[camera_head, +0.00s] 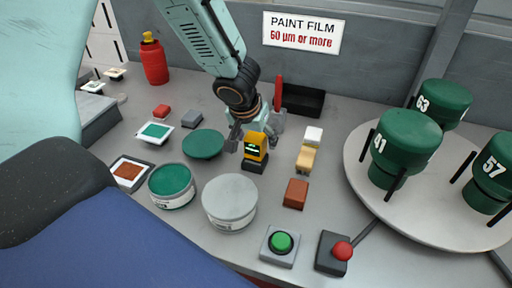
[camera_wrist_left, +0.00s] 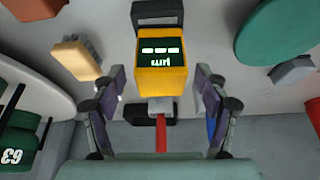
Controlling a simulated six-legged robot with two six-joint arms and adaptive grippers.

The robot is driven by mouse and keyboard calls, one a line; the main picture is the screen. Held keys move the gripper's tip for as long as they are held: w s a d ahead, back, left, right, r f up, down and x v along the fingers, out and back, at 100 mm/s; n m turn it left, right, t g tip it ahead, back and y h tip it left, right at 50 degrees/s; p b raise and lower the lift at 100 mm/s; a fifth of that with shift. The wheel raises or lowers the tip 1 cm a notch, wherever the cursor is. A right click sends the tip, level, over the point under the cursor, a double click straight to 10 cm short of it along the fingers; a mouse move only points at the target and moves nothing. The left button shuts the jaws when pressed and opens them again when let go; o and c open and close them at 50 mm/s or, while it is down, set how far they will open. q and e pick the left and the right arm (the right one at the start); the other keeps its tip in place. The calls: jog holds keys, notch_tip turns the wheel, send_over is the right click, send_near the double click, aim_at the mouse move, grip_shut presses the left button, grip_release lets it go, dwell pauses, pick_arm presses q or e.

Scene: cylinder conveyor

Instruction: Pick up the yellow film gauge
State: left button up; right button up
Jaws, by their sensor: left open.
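The yellow film gauge (camera_head: 255,148) stands upright on the grey table, on a dark base. Its dark screen with pale green marks faces the head camera. My left gripper (camera_head: 252,135) is just behind and above the gauge, with one finger showing at its left. In the left wrist view the gauge (camera_wrist_left: 161,68) is centred ahead, its screen showing. My left gripper's two fingers (camera_wrist_left: 160,105) are spread apart on either side of the near end of the gauge, with gaps between. My right gripper is not clearly in view.
Paint cans (camera_head: 230,222) and a green disc (camera_head: 203,144) are left of the gauge. A brush (camera_head: 306,158) and a brown block (camera_head: 295,194) are at right. A black tray (camera_head: 303,100) is behind. Green numbered cylinders (camera_head: 405,140) stand on a round white plate (camera_head: 356,160).

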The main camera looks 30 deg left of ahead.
aim_at(256, 136)
pick_arm(q)
jog(key=shift+w+a+f, duration=0.1)
jog(key=shift+w, duration=0.05)
jog(key=shift+c, duration=0.3)
jog(key=shift+c, duration=0.7)
jog(key=c, duration=1.1)
notch_tip(256, 136, up, 10)
jog(key=p, duration=0.5)
jog(key=shift+p, duration=0.3)
